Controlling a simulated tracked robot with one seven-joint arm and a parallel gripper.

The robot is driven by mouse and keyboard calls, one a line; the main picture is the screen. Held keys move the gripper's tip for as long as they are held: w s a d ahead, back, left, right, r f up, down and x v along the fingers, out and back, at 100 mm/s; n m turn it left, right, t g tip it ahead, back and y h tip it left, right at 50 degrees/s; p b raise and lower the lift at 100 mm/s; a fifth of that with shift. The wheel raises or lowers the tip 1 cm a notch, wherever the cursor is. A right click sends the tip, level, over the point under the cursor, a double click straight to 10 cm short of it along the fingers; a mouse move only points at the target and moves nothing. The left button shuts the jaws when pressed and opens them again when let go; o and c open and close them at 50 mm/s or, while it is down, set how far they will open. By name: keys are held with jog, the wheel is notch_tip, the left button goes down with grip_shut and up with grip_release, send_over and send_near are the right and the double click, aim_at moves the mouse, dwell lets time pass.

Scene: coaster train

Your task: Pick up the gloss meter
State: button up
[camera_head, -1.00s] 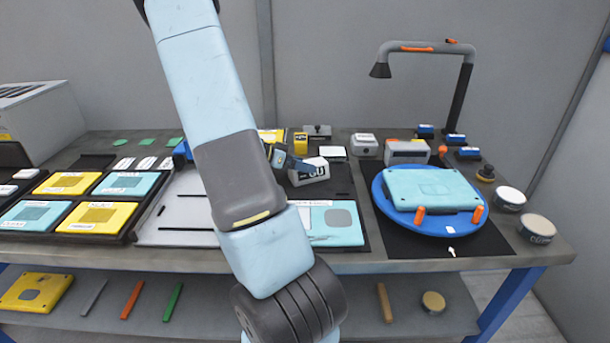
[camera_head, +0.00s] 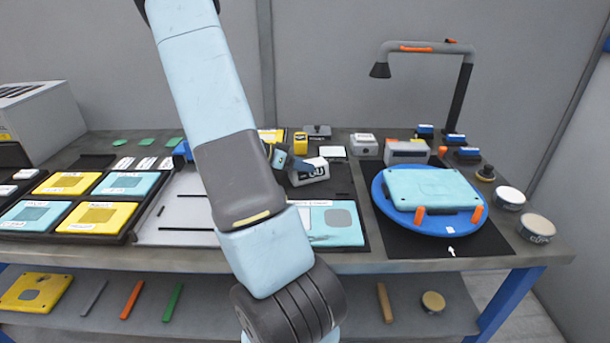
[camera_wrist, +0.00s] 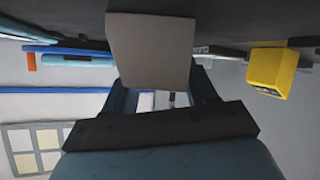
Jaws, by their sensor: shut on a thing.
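In the wrist view the gloss meter (camera_wrist: 150,48) is a plain grey-white block between the fingers of my gripper (camera_wrist: 165,95). It looks slightly tilted in the head view. I cannot tell how far it is from the bench top.
A yellow device (camera_head: 300,143) stands just behind the gloss meter and shows in the wrist view (camera_wrist: 272,70). White and grey boxes (camera_head: 406,151) stand to the right. A blue turntable (camera_head: 382,203) holds a light-blue panel (camera_head: 432,188). A lamp (camera_head: 465,85) rises behind it.

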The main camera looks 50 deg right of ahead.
jog(key=shift+r, duration=0.15)
jog(key=shift+c, duration=0.2)
jog(key=shift+r, duration=0.25)
notch_tip(320, 180, up, 2)
jog(key=shift+r, duration=0.1)
jog(key=s+a+r, duration=0.3)
jog(key=s+r, duration=0.7)
jog(key=s, duration=0.4)
jog(key=s+d+r+m+g+y, duration=0.1)
jog(key=s+d+m+g+y, duration=0.25)
jog(key=s+d, duration=0.55)
jog(key=s+d+m+g+y, duration=0.2)
jog(key=s+d+m+y, duration=0.25)
jog(key=s, duration=0.75)
jog(key=shift+m+h, duration=0.3)
jog(key=shift+d+f, duration=0.25)
jog(key=shift+f, duration=1.65)
jog(key=shift+d+f, duration=0.2)
jog(key=shift+f, duration=1.65)
jog(key=shift+f, duration=0.1)
